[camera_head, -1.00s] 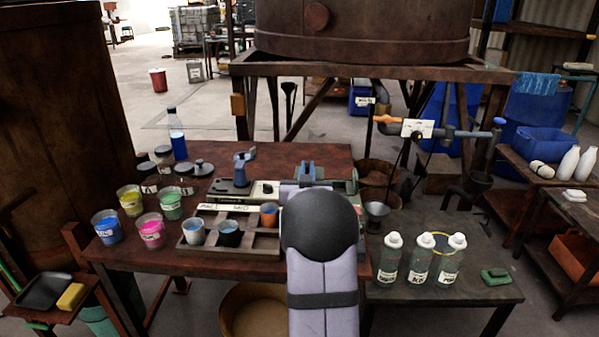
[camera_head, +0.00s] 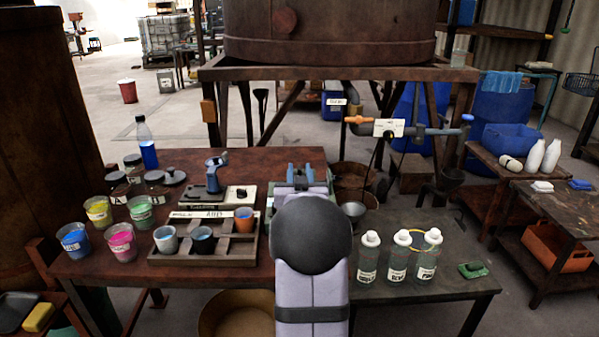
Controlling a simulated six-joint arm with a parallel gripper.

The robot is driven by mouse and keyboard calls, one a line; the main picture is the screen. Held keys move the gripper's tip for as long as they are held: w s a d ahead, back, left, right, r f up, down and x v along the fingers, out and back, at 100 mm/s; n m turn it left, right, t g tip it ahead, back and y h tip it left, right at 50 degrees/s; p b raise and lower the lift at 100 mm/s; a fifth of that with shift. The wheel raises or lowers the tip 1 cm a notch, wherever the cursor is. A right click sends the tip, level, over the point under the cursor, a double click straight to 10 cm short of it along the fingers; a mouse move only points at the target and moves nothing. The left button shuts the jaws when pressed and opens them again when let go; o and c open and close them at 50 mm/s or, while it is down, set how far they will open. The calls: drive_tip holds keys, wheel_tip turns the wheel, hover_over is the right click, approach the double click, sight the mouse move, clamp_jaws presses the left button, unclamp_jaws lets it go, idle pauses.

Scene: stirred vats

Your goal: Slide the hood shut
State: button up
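I cannot make out a hood for certain in this view. A small bench device (camera_head: 232,197) with a pale base and a blue-grey upright sits on the brown table, behind the cup rack. My gripper (camera_head: 301,172) is beyond my arm's dark round joint, over the table's right part. Its two blue fingers stand apart with a gap between them, and nothing shows between them. It is to the right of the device, apart from it. My arm hides part of the table's right edge and whatever lies just behind the joint.
A wooden rack (camera_head: 160,256) holds cups of paint. More paint cups (camera_head: 121,242), dark-lidded jars (camera_head: 153,178) and a blue-filled bottle (camera_head: 147,142) stand left. White-capped bottles (camera_head: 398,256) stand on the right-hand low table. A large vat (camera_head: 350,35) stands behind. The table's back middle is clear.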

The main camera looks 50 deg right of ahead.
drive_tip(key=shift+b+v, duration=0.35)
drive_tip(key=shift+v, duration=3.35)
